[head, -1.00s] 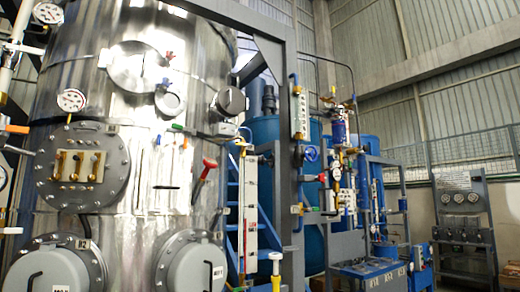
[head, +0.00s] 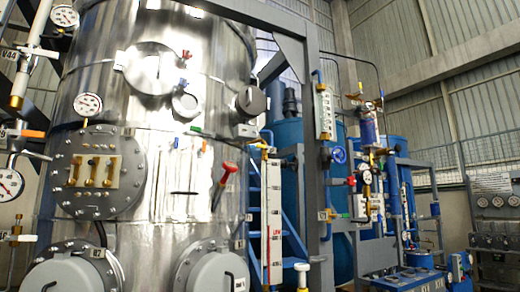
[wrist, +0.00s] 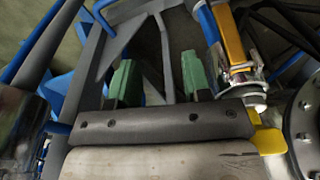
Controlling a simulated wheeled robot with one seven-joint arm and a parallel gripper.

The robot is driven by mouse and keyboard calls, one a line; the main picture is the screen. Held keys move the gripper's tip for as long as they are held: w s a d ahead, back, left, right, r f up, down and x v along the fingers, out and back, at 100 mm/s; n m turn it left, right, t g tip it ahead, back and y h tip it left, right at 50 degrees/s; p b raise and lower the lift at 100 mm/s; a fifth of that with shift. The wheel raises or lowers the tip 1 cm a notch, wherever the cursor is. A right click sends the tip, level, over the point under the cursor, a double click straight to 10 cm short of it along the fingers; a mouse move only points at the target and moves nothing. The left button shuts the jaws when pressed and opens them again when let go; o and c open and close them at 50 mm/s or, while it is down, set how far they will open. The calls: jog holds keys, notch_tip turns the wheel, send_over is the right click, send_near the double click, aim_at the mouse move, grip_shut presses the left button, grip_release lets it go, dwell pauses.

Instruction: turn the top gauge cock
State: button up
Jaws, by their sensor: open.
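A tall white gauge strip with a red scale (head: 274,215) stands upright right of the steel vessel in the head view. A small yellowish fitting (head: 263,147) sits at its upper end; it looks like the top gauge cock, but its handle position is too small to tell. In the wrist view my gripper (wrist: 158,82) shows two green fingers, apart and with nothing between them. A blue and yellow bar (wrist: 231,38) with a shiny metal fitting (wrist: 243,80) lies just right of the fingers; I cannot tell which part it is. My gripper is not visible in the head view.
The steel vessel (head: 160,175) fills the left, with dial gauges and a red-handled lever (head: 228,170). A round bolted flange (wrist: 305,115) edges the wrist view.

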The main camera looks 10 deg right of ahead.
aim_at(261, 146)
jog(key=w+r+n+t+y, duration=0.1)
jog(key=w+r+n+t, duration=0.4)
jog(key=w+r, duration=1.5)
jog(key=w+d+r+n+t+y, duration=0.1)
jog(key=w+r+n+t, duration=0.3)
jog(key=r, duration=0.9)
jog(key=w+d+r+n, duration=0.1)
jog(key=w+r, duration=0.4)
jog(key=r, duration=0.9)
notch_tip(261, 146, up, 27)
jog(key=w+d+n+t+y, duration=0.1)
jog(key=w+n+t+y, duration=0.15)
jog(key=n, duration=0.25)
jog(key=s+r+n+t, duration=0.2)
jog(key=s+r+n, duration=0.15)
jog(key=r, duration=1.05)
jog(key=s+r+n+t, duration=0.2)
jog(key=s+r, duration=0.2)
jog(key=r, duration=1)
jog(key=shift+y, duration=0.35)
jog(key=x, duration=1)
jog(key=shift+w+d+f, duration=0.15)
jog(key=shift+w+d, duration=0.05)
jog(key=shift+d, duration=0.15)
jog(key=shift+m, duration=0.25)
grip_shut()
